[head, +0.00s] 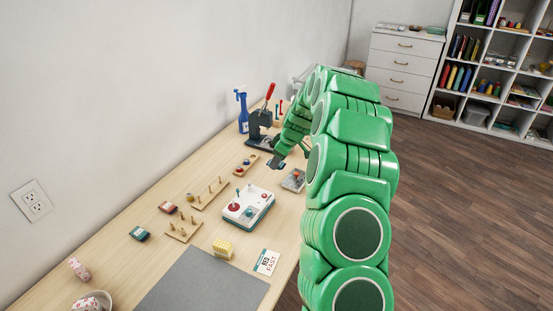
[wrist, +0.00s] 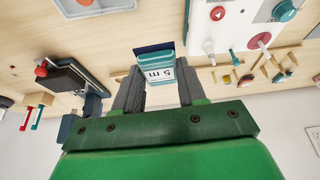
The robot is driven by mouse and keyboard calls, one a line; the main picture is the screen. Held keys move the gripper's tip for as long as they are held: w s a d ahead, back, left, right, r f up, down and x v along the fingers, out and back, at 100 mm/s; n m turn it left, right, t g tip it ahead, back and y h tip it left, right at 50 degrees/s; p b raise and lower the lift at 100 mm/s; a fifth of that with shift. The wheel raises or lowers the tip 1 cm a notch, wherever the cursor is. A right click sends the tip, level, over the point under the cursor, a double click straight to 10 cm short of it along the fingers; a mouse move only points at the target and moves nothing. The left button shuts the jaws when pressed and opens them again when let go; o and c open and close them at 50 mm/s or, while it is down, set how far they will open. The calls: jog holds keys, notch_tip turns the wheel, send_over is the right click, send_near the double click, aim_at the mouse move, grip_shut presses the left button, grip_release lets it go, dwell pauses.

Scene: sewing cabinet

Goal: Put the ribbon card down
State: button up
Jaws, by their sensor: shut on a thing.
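My gripper (wrist: 160,88) is shut on the ribbon card (wrist: 158,72), a small teal and white piece marked "5 m" with a dark blue edge. The card sits between the two grey fingers in the wrist view, above the wooden table. In the head view my gripper (head: 278,163) hangs over the table's far part, in front of the black press, with the card (head: 275,166) only partly visible. I cannot tell the exact gap between card and tabletop.
A black press (head: 262,128) with a red handle and a blue spray bottle (head: 242,112) stand at the back. A white box with knobs (head: 248,206), a grey tray (head: 293,180) and peg racks (head: 208,193) lie nearer. Small red (head: 168,208) and teal (head: 139,233) pieces sit left.

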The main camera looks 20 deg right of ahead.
jog(key=shift+s+a+r, duration=0.1)
jog(key=shift+s+r, duration=0.15)
jog(key=shift+s, duration=0.25)
jog(key=shift+s+a, duration=0.1)
jog(key=shift+a, duration=0.05)
jog(key=a+n+g, duration=0.1)
jog(key=a+n, duration=0.3)
jog(key=a, duration=2.4)
send_over(191, 187)
jog(key=d, duration=0.1)
jog(key=shift+g+y, duration=0.3)
jog(key=shift+s+d+f, duration=0.1)
jog(key=shift+s+f, duration=0.05)
jog(key=shift+f, duration=1.3)
jog(key=shift+s+d+f, duration=0.1)
jog(key=shift+f, duration=1.4)
jog(key=shift+s+f, duration=0.15)
jog(key=shift+f, duration=1.3)
jog(key=shift+w+f, duration=0.25)
jog(key=shift+f, duration=1.65)
jog(key=shift+f, duration=0.15)
